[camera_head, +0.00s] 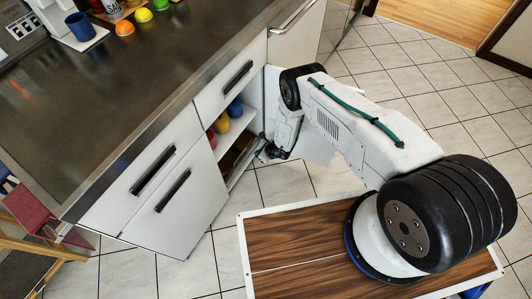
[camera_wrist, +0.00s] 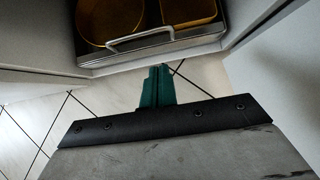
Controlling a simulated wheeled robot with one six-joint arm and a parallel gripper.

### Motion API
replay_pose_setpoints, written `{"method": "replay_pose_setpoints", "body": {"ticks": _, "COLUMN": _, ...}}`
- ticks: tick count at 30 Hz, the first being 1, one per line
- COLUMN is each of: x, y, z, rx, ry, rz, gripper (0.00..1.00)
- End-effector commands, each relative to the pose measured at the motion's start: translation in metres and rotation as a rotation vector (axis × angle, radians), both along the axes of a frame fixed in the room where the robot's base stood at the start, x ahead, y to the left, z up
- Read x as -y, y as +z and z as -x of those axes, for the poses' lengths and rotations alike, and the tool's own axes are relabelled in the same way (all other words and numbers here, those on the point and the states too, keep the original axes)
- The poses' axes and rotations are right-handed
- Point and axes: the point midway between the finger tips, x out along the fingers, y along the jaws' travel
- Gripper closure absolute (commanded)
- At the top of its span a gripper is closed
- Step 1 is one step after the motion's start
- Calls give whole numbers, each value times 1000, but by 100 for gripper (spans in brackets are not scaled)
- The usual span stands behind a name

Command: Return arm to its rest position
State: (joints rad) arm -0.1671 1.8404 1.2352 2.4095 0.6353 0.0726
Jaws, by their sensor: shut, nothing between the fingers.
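My arm reaches from the wooden-topped base toward the open cabinet in the head view. My gripper (camera_head: 266,153) is small and dark there, low at the cabinet's opening. In the wrist view my gripper (camera_wrist: 158,73) shows as two green fingers, shut together with nothing between them. The fingertips point at the front of a metal tray or rack (camera_wrist: 150,50) with a wire handle (camera_wrist: 140,40). Whether they touch it, I cannot tell. In it are a round yellow pan (camera_wrist: 110,20) and a square yellow dish (camera_wrist: 188,12).
The open cabinet (camera_head: 252,118) holds red, yellow and blue items on its shelf. An open white door (camera_head: 315,150) stands partly behind my arm. The dark counter (camera_head: 120,90) is above, with a blue mug (camera_head: 80,27). A red chair (camera_head: 40,212) is at left. Tiled floor (camera_head: 285,185) is clear.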

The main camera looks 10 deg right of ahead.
Motion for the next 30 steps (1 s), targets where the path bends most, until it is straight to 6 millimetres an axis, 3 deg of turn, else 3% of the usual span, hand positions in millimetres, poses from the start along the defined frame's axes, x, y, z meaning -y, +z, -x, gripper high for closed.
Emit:
{"method": "replay_pose_setpoints", "body": {"ticks": 3, "x": 9, "y": 19, "z": 10, "rx": -2, "ry": 3, "rz": 0, "gripper": 100}}
{"method": "replay_pose_setpoints", "body": {"ticks": 9, "x": 21, "y": 39, "z": 22, "rx": 0, "ry": 4, "rz": 0, "gripper": 100}}
{"method": "replay_pose_setpoints", "body": {"ticks": 20, "x": 20, "y": 47, "z": 30, "rx": 10, "ry": 42, "rz": -20, "gripper": 100}}
{"method": "replay_pose_setpoints", "body": {"ticks": 24, "x": 6, "y": 50, "z": 66, "rx": -10, "ry": 179, "rz": -58, "gripper": 100}}
{"method": "replay_pose_setpoints", "body": {"ticks": 26, "x": -3, "y": 63, "z": 75, "rx": -8, "ry": 258, "rz": -81, "gripper": 100}}
{"method": "replay_pose_setpoints", "body": {"ticks": 30, "x": -21, "y": 115, "z": 80, "rx": 27, "ry": 452, "rz": -139, "gripper": 100}}
